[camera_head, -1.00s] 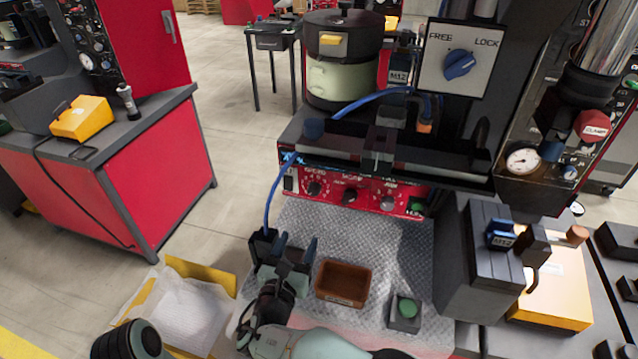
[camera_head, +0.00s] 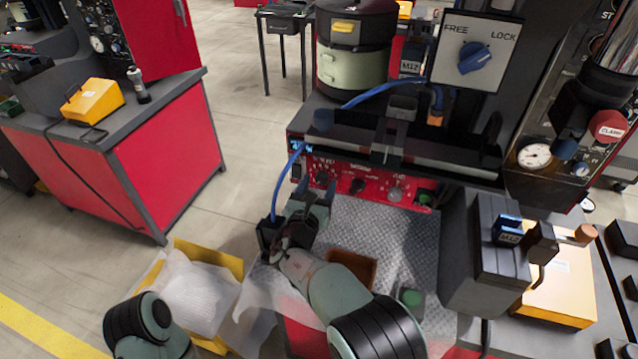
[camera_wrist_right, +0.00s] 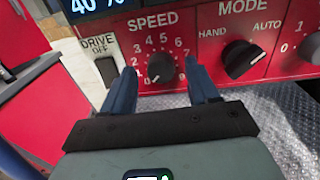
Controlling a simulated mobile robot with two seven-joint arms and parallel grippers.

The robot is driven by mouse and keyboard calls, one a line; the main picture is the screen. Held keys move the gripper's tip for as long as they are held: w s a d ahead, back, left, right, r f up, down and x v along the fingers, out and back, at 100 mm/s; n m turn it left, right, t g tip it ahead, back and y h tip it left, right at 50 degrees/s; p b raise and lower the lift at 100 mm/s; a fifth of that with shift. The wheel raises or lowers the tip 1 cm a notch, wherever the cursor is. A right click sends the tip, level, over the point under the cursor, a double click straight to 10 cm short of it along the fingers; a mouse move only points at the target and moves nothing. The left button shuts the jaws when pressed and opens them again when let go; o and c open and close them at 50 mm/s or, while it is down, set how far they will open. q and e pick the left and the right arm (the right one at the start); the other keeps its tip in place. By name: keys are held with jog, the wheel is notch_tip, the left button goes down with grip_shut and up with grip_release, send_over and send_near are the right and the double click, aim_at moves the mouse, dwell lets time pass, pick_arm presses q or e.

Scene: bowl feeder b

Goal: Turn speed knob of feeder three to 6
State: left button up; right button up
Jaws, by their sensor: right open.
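The speed knob (camera_wrist_right: 160,68) is a small black round knob on the red control panel, under the word SPEED, with a number scale around it. I cannot read its pointer surely. In the head view it is the leftmost knob (camera_head: 320,177) of the panel. My right gripper (camera_head: 316,190) is open in front of it. In the right wrist view its two blue fingers (camera_wrist_right: 159,72) stand left and right of the knob, apart from each other with the knob showing between them. I cannot tell how deep they reach. My left gripper is out of view.
A mode knob (camera_wrist_right: 243,60) sits just right of the speed knob, and a DRIVE switch (camera_wrist_right: 106,70) to the left. A blue cable (camera_head: 284,178) hangs beside the panel.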

jog(key=shift+w+d, duration=0.1)
jog(key=shift+w, duration=0.2)
